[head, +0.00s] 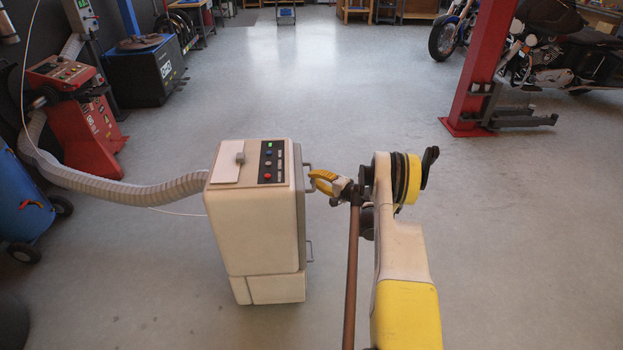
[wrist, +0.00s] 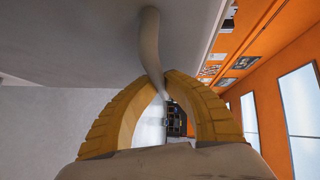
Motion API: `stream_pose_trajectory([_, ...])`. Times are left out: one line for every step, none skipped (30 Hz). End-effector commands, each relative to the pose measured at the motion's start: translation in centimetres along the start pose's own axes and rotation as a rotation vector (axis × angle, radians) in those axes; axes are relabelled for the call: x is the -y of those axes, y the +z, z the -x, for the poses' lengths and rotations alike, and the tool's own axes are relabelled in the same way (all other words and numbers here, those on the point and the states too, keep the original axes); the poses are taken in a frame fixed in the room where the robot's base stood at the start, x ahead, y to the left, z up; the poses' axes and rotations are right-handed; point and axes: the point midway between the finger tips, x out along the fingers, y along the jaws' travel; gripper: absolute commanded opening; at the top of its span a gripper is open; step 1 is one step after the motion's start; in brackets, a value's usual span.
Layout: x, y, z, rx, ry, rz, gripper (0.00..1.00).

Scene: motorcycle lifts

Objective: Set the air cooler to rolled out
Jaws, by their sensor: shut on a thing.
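The air cooler (head: 252,225) is a cream upright box with a control panel (head: 271,162) on top. It stands on the floor left of my arm. A grey upper handle (head: 305,164) and a lower handle (head: 310,251) stick out of its right side. My gripper (head: 314,177) has yellow fingers and is shut on the upper handle. In the wrist view, the fingers (wrist: 166,80) close around the pale handle bar (wrist: 151,38), with the cooler's grey side (wrist: 65,35) behind it. The cooler's underside is hidden.
A ribbed hose (head: 115,190) runs left from the cooler. A red machine (head: 80,120) and a blue tank (head: 22,205) stand at the left. A red lift post (head: 485,70) and motorcycles (head: 575,60) are at the right. The floor (head: 300,80) beyond the cooler is clear.

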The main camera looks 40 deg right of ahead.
Motion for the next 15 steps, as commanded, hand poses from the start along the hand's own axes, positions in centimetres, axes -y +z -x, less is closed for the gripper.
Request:
stream_pose_trajectory([0.07,-0.29,0.02,-0.007,-0.001,-0.001,0.00])
stream_pose_trajectory([0.08,-0.29,0.01,-0.007,-0.001,-0.001,0.00])
stream_pose_trajectory([0.08,-0.28,0.01,-0.007,-0.001,-0.001,0.00])
stream_pose_trajectory([0.08,-0.28,0.01,-0.007,-0.001,-0.001,0.00])
stream_pose_trajectory([0.08,-0.27,0.01,-0.006,-0.001,-0.001,0.20])
stream_pose_trajectory([0.08,-0.25,0.01,-0.006,-0.001,-0.001,0.33])
stream_pose_trajectory([0.07,-0.23,0.01,-0.005,-0.001,-0.001,0.36])
stream_pose_trajectory([0.07,-0.20,0.01,-0.005,-0.001,-0.001,0.36])
stream_pose_trajectory([0.06,-0.18,0.00,-0.004,-0.001,-0.001,0.36])
stream_pose_trajectory([0.05,-0.16,0.00,-0.004,-0.001,-0.001,0.36])
stream_pose_trajectory([0.05,-0.14,0.00,-0.004,-0.001,-0.001,0.36])
stream_pose_trajectory([0.05,-0.12,0.00,-0.003,-0.001,-0.001,0.36])
stream_pose_trajectory([0.04,-0.10,-0.01,-0.003,-0.001,-0.001,0.36])
stream_pose_trajectory([0.04,-0.10,-0.01,-0.003,0.000,-0.001,0.36])
stream_pose_trajectory([0.04,-0.09,0.03,-0.003,0.000,-0.001,0.36])
